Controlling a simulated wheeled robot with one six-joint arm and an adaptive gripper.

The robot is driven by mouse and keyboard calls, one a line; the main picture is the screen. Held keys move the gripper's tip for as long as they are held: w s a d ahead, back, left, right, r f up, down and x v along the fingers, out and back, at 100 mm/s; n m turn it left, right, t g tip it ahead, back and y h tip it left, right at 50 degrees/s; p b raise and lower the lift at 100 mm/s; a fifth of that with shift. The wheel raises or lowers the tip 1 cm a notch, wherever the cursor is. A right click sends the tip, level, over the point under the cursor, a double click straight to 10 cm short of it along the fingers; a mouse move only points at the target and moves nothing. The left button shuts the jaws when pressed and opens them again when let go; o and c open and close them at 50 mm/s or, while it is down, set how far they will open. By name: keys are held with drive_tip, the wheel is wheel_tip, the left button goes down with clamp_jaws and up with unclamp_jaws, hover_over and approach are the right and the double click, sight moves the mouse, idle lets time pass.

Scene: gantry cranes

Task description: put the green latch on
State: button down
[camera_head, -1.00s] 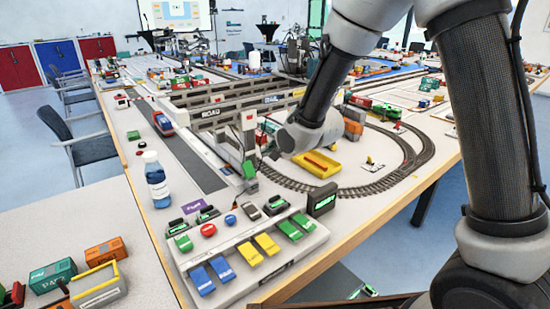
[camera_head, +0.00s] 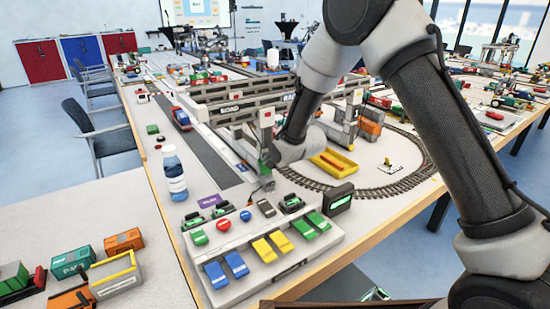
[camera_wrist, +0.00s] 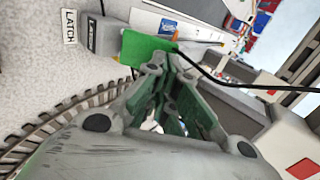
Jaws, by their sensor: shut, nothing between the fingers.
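The green latch (camera_wrist: 148,48) is a flat green plate beside a grey block (camera_wrist: 103,36) in the wrist view. A white card reading LATCH (camera_wrist: 69,26) lies next to the block. A small green piece (camera_head: 264,168) shows at the foot of the near gantry in the head view, beside the end of my arm. My gripper (camera_wrist: 172,60) is shut and empty, its tips at the lower right edge of the green plate. I cannot tell if they touch it. In the head view my wrist hides most of the fingers.
The gantry crane (camera_head: 235,108) stands close behind my wrist. A curved track (camera_head: 400,185) and a yellow tray (camera_head: 332,163) lie to the right. A control panel (camera_head: 265,275) with coloured switches is in front. A bottle (camera_head: 174,175) stands to the left. A black cable (camera_wrist: 225,84) crosses the wrist view.

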drive_tip(key=shift+w+a, duration=0.1)
idle(0.3)
drive_tip(key=shift+w+a+g+h, duration=0.2)
drive_tip(key=shift+w+g+h, duration=0.1)
drive_tip(key=shift+g, duration=0.1)
idle(0.4)
